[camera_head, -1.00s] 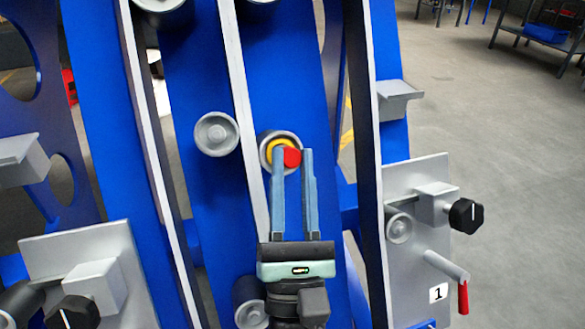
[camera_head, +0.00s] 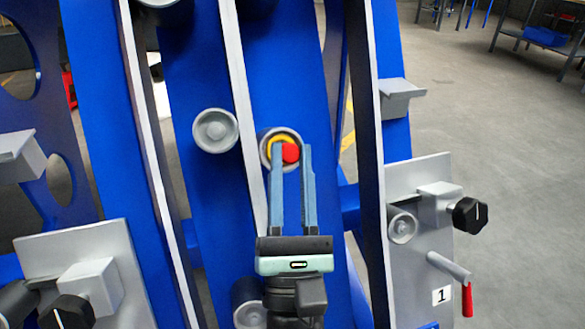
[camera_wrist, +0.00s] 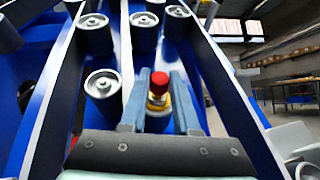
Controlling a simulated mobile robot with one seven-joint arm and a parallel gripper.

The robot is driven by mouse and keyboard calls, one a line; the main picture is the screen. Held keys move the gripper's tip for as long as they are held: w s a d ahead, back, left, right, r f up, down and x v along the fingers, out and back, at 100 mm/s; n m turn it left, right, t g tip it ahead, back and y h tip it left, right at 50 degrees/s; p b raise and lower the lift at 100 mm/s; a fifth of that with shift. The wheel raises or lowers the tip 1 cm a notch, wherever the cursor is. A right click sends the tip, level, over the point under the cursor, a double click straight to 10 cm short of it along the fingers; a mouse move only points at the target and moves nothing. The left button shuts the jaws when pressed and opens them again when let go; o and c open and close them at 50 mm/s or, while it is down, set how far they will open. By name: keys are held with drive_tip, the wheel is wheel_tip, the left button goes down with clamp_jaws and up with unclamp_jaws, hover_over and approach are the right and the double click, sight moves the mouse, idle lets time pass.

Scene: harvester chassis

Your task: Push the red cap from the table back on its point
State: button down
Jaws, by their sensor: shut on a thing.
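The red cap (camera_head: 290,153) sits between the fingertips of my gripper (camera_head: 292,150), which is shut on it. The cap also shows in the wrist view (camera_wrist: 159,82). Right behind the cap is a yellow point (camera_head: 275,144) inside a round grey socket (camera_head: 264,151) on the blue chassis panel. In the wrist view the yellow point (camera_wrist: 157,102) appears directly below the cap, in line with it. The cap and my left finger cover part of the yellow point. I cannot tell whether the cap touches it.
Pale upright ribs (camera_head: 246,115) and a dark-edged rib (camera_head: 365,130) flank the panel on both sides of my gripper. Another grey cylinder (camera_head: 215,130) stands to the left. A grey plate with a black knob and a red-handled lever (camera_head: 467,298) is at the right.

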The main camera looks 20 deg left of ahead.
drive_tip(key=shift+w+a+f+b, duration=0.35)
drive_tip(key=shift+w+b, duration=0.15)
drive_tip(key=shift+b, duration=0.1)
drive_tip(key=c, duration=0.6)
unclamp_jaws()
drive_tip(key=shift+o, duration=0.2)
drive_tip(key=shift+s+d+f, duration=0.15)
drive_tip(key=shift+s+f, duration=0.2)
drive_tip(key=b+v, duration=0.2)
drive_tip(key=v, duration=1)
drive_tip(key=shift+r, duration=0.1)
